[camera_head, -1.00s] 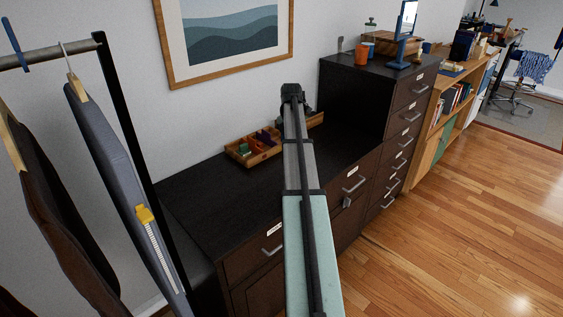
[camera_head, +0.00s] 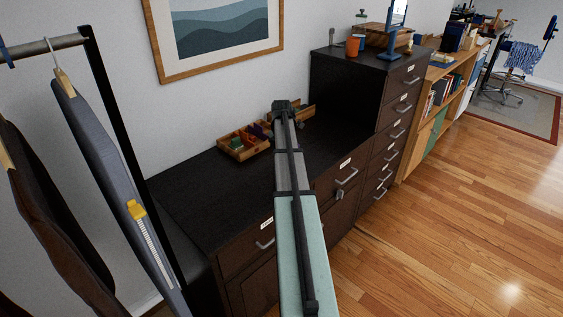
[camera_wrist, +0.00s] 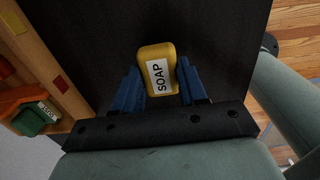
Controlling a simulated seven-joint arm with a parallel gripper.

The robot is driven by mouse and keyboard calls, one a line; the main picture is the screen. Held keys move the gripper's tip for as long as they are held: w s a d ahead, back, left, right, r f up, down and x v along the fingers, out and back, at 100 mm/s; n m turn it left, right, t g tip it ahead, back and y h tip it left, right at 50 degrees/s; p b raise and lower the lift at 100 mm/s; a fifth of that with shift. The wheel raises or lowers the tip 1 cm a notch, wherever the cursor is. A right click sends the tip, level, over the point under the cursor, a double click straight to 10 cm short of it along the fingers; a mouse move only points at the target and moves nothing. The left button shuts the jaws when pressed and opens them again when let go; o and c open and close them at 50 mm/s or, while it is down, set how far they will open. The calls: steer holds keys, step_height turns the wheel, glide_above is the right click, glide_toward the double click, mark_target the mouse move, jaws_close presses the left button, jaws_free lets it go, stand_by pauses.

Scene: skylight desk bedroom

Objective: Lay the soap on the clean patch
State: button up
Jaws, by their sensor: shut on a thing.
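The soap is a yellow block with rounded corners (camera_wrist: 150,55) and a white label reading SOAP, in the wrist view. My gripper (camera_wrist: 157,85) is shut on it, with a blue finger on each side. The soap is over the dark cabinet top (camera_wrist: 215,35); I cannot tell whether it touches it. In the head view my arm reaches over the black cabinet top (camera_head: 195,197), and its end hides the fingers and the soap. I cannot make out a clean patch in either view.
A wooden tray (camera_head: 236,157) with small coloured items stands by the wall at the back of the cabinet top; its wooden edge is close left in the wrist view (camera_wrist: 52,62). A taller black cabinet (camera_head: 345,85) rises to the right. A clothes rack (camera_head: 112,110) stands at left.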

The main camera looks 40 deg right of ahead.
steer(key=shift+f, duration=1.2)
steer(key=shift+f, duration=0.1)
steer(key=o, duration=1.1)
steer(key=shift+c, duration=0.2)
step_height(320, 180, up, 12)
